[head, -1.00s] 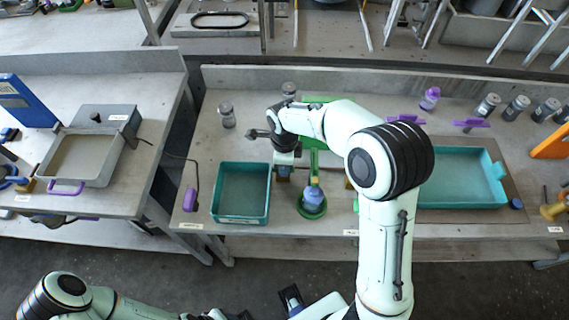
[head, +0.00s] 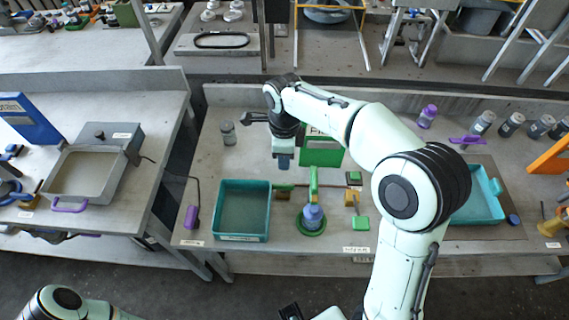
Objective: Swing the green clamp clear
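A green upright bar (head: 313,181), which looks like the green clamp, stands at the blue-grey part (head: 312,213) in a round green base (head: 311,229). A small green pad (head: 361,223) with a brass-coloured piece (head: 352,197) lies to its right; I cannot tell if it belongs to the clamp. My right gripper (head: 284,163) points down, left of and behind the green bar, with a visible gap between them. Its fingers are too small to tell open from shut. My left arm shows only at the bottom left; its gripper is out of view.
A green box (head: 321,152) stands right behind the bar, near my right gripper. An empty teal tray (head: 243,238) is to the left. A second teal tray (head: 480,207) is partly hidden by my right arm. Bottles and an orange stand (head: 553,150) line the right side.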

